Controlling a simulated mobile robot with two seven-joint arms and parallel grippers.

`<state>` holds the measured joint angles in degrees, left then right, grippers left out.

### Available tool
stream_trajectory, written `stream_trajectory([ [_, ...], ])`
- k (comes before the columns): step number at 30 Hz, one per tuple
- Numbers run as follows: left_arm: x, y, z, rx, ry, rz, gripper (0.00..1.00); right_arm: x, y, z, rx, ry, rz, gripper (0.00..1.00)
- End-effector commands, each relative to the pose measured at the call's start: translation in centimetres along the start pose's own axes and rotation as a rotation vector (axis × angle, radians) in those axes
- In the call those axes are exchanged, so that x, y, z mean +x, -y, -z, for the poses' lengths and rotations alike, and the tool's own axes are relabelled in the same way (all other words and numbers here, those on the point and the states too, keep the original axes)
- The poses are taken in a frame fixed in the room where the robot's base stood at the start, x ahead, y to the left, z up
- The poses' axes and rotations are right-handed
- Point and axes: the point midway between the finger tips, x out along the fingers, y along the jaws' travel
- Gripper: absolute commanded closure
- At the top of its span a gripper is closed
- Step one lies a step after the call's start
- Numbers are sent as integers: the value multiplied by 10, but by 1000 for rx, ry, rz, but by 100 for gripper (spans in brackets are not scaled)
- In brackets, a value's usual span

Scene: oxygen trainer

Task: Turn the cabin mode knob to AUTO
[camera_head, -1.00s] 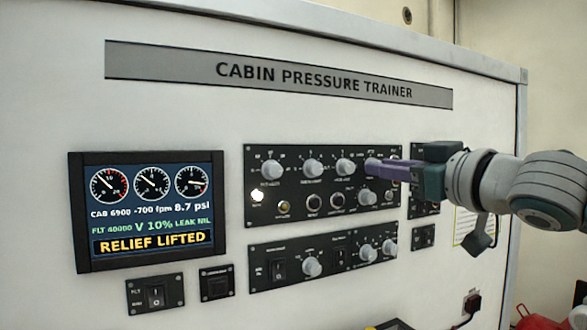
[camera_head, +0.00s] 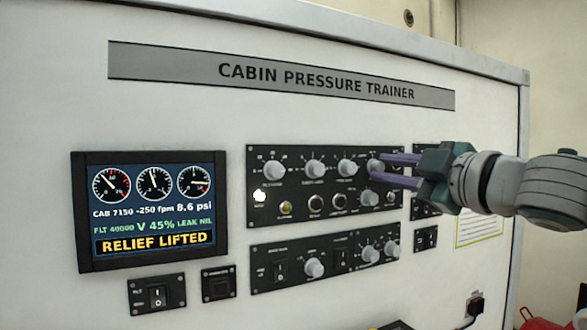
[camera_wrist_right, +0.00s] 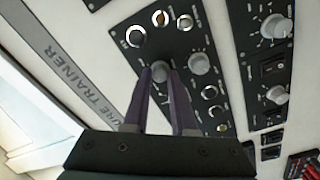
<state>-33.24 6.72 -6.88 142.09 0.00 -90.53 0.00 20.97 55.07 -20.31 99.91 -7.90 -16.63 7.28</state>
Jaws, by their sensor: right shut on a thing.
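The trainer's upper black panel (camera_head: 296,190) has a row of round grey knobs along its top. My right gripper (camera_head: 377,171) reaches in from the right, its two purple fingers one above the other. They are shut on the rightmost top-row knob (camera_head: 374,164), partly hidden behind them. In the right wrist view this knob (camera_wrist_right: 160,70) sits between the fingertips (camera_wrist_right: 160,78). The small labels are too blurred to read, so I cannot tell which knob is the cabin mode knob or where its pointer stands. My left gripper is out of view.
The display (camera_head: 152,209) reads RELIEF LIFTED, CAB 7150, -250 fpm, 8.6 psi, V 45%. Another grey knob (camera_head: 369,198) sits close below the fingers. A lower panel (camera_head: 325,257) carries more knobs and switches. Small switch panels lie behind and below my gripper.

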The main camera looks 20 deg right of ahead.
Motion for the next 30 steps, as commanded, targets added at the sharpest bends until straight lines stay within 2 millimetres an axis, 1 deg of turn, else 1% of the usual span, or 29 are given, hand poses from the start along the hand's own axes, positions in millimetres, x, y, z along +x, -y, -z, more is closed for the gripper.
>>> stream_trajectory([
  [8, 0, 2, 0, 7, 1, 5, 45, 0, 0, 0, -72, -3, 2, 100],
  [21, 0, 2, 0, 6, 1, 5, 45, 0, 0, 0, -80, -4, 2, 100],
  [22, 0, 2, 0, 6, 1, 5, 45, 0, 0, 0, -80, -4, 2, 74],
  [27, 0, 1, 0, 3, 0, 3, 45, 0, 0, 0, -79, -3, 2, 55],
  [30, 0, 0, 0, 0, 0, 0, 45, 0, 0, 0, -79, -3, 2, 45],
])
